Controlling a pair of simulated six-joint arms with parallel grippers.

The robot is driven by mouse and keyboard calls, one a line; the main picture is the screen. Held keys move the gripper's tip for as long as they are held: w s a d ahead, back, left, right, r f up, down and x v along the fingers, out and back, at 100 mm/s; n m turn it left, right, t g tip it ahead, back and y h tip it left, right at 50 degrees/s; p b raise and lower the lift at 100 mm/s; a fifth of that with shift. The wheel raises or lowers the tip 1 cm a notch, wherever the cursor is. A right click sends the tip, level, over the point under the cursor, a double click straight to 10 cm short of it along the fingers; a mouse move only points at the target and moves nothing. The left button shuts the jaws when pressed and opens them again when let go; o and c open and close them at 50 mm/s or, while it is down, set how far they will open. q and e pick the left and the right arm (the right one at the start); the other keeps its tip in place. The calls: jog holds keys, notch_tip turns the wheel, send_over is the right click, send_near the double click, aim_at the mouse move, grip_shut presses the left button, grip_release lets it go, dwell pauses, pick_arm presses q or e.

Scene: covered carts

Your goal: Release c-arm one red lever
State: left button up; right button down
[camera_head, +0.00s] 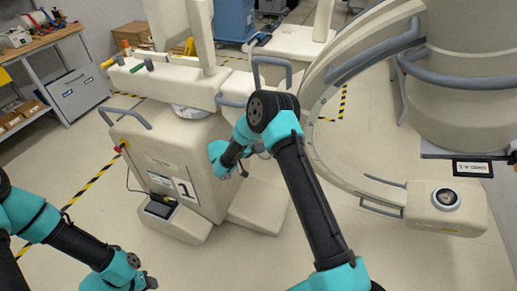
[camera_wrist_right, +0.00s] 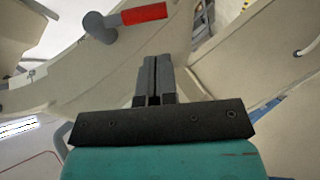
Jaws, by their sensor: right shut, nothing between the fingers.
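The c-arm unit is a cream cart (camera_head: 185,165) marked 1 with a large curved arm (camera_head: 325,150) to its right. In the right wrist view a red lever (camera_wrist_right: 143,13) with a grey pivot shows at the top, on a cream surface. My right gripper (camera_wrist_right: 155,62) is shut and empty below the lever, apart from it in the picture. In the head view my right gripper (camera_head: 243,172) is beside the cart, partly hidden by its own wrist. I cannot pick out that same lever in the head view. My left gripper (camera_head: 149,282) is low at the left, its fingers unclear.
Coloured handles, including an orange-red one (camera_head: 127,47) and a green one (camera_head: 137,68), stand on top of the cart. A grey rail (camera_head: 125,117) sticks out at its left. A workbench (camera_head: 40,45) stands at the back left. The floor at the front middle is clear.

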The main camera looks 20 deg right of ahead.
jog(key=x, duration=0.7)
jog(key=shift+d, duration=0.25)
